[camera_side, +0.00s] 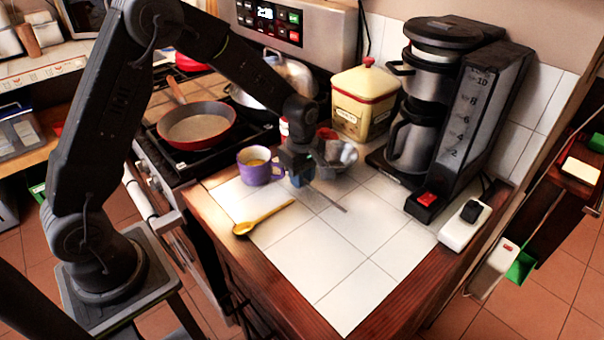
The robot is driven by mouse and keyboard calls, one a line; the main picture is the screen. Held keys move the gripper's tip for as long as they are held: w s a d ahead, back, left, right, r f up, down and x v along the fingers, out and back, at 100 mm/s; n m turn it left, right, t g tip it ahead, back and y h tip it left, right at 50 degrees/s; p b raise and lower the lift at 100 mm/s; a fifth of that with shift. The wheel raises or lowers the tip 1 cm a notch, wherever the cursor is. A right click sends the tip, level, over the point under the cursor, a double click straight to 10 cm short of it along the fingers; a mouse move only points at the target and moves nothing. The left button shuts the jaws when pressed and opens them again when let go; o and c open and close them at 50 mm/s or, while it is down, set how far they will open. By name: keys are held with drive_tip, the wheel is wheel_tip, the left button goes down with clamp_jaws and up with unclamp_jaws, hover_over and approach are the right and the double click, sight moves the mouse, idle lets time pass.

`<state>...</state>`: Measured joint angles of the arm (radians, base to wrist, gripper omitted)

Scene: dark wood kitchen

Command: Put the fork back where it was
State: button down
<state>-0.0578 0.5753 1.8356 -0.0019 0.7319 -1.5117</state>
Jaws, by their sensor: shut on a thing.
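My gripper (300,178) hangs low over the white tiled counter, right of the purple mug. It is shut on a thin grey utensil, which I take to be the fork (333,203). One slim end of the fork sticks out to the lower right, just above or touching the tiles; I cannot tell which. Its other end is hidden by the gripper. A bit of blue shows at the fingers, and I cannot tell what it belongs to.
A purple mug (260,170) stands left of the gripper, and a wooden spoon (262,218) lies in front. A metal bowl (340,158) is close behind right. A cream canister (362,103) and coffee maker (440,110) stand further back. The front tiles are clear.

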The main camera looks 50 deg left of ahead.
drive_tip(key=shift+f, duration=0.7)
drive_tip(key=c, duration=0.8)
unclamp_jaws()
drive_tip(key=shift+c, duration=0.2)
wheel_tip(320, 180, up, 13)
drive_tip(key=s+d+r+m+t, duration=0.1)
drive_tip(key=s+r+m+t, duration=0.2)
drive_tip(key=s+r+m, duration=0.6)
drive_tip(key=s+d+m+t, duration=0.1)
drive_tip(key=s+m+t, duration=0.1)
drive_tip(key=s+m, duration=0.7)
drive_tip(key=s, duration=0.5)
drive_tip(key=shift+d+r+t, duration=0.2)
drive_tip(key=shift+d+t, duration=0.05)
drive_tip(key=shift+t, duration=0.05)
